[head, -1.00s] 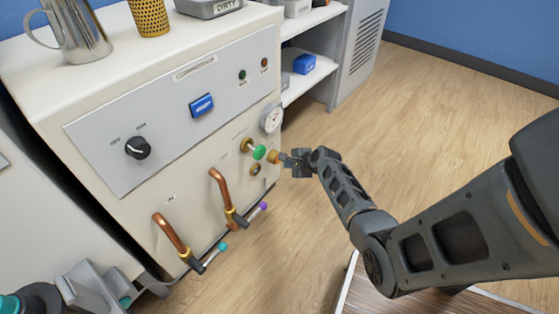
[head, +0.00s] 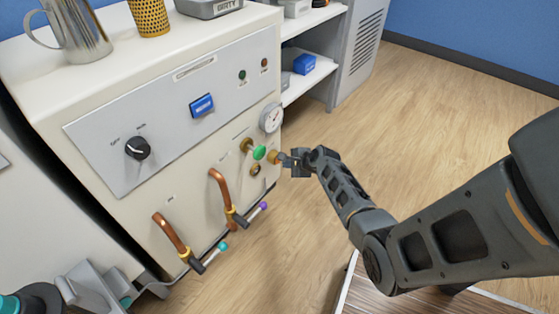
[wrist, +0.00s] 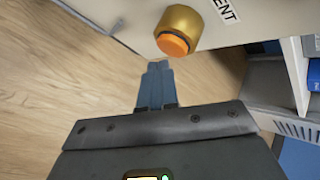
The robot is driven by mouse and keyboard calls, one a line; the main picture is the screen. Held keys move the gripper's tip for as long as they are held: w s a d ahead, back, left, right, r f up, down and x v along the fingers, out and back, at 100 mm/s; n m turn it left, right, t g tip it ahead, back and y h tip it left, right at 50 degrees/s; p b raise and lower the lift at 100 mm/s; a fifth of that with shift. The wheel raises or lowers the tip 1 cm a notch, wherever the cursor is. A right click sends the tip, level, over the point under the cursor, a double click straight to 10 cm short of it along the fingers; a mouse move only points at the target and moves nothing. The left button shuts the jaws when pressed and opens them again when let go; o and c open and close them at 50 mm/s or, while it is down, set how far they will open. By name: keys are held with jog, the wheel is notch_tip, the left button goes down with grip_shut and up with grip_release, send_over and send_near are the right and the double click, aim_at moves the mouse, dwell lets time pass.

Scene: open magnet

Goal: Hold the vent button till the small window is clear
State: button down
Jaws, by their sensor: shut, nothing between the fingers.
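The vent button is an orange cap in a brass collar. In the wrist view the button (wrist: 172,44) sits just beyond my fingertips, beside a label ending in "ENT". In the head view it (head: 273,157) shows at the machine's lower right edge. My gripper (head: 284,160) is shut and empty, with its tips close to the button; the wrist view also shows the shut fingers (wrist: 158,68). I cannot tell whether they touch the cap. A small round brass-rimmed window (head: 255,170) sits below the green knob. It looks dark and is too small to judge.
A green knob (head: 259,152) on a brass stem and a pressure gauge (head: 271,118) are close to the button. Copper pipes (head: 222,190) with valve handles stick out lower left. A white shelf (head: 309,78) stands behind.

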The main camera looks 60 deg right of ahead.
jog(key=shift+w+d, duration=0.1)
jog(key=shift+w, duration=0.15)
jog(key=shift+w+d, duration=0.15)
jog(key=shift+w, duration=0.4)
dwell(2.2)
dwell(1.2)
jog(key=shift+s+a+p, duration=0.25)
jog(key=shift+s+p, duration=0.1)
jog(key=shift+s, duration=0.65)
jog(key=s, duration=0.2)
jog(key=s+a+p, duration=0.1)
jog(key=s, duration=0.1)
jog(key=shift+s+a, duration=0.1)
jog(key=shift+s, duration=0.3)
